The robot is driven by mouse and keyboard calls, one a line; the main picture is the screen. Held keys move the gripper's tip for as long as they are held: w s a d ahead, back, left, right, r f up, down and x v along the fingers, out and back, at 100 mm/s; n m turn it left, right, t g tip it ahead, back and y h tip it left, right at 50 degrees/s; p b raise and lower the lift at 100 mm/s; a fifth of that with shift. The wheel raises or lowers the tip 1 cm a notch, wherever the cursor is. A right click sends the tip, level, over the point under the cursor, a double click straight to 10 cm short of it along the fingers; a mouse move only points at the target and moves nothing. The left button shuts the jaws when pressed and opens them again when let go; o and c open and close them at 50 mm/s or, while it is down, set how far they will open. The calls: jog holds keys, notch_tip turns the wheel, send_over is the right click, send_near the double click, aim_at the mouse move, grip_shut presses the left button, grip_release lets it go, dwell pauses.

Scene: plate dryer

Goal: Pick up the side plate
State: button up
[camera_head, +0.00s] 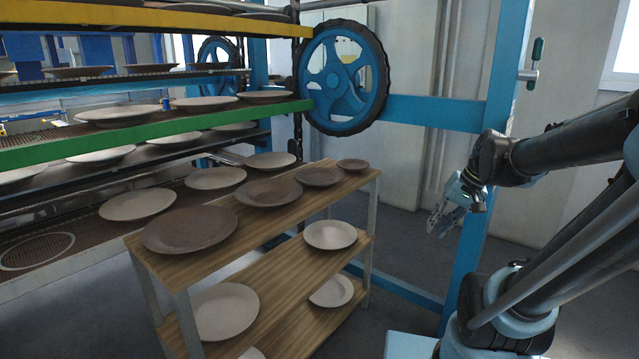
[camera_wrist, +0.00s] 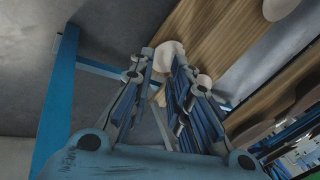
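Brown plates of graded size lie flat in a row on the wooden top of a cart: a large one (camera_head: 190,229), a medium one (camera_head: 268,192), a smaller one (camera_head: 319,176) and the smallest (camera_head: 353,165). I cannot tell for sure which is the side plate. My gripper (camera_head: 438,228) hangs in the air to the right of the cart, apart from all plates. In the wrist view, its fingers (camera_wrist: 162,60) are spread with nothing held between them. A pale plate (camera_wrist: 168,56) shows beyond the fingertips, farther off.
The cart's lower shelves hold pale plates, such as one (camera_head: 330,235) on the middle shelf. A rack (camera_head: 150,131) with several plates stands to the left. A blue post (camera_head: 490,170) and a blue wheel (camera_head: 343,77) stand behind. Open floor lies between cart and arm.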

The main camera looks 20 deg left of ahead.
jog(key=w+a+r+y, duration=0.25)
jog(key=w+a, duration=0.25)
jog(key=w, duration=0.3)
jog(key=w+a+r+g+y, duration=0.1)
jog(key=w+a+r+y, duration=0.15)
jog(key=w+a, duration=0.45)
jog(key=w+a+r+y, duration=0.2)
jog(key=w+a+y, duration=0.2)
jog(key=w, duration=0.6)
send_over(345, 188)
jog(key=d, duration=0.5)
notch_tip(345, 188, down, 5)
jog(key=shift+x, duration=2.8)
jog(key=shift+r, duration=0.2)
grip_shut()
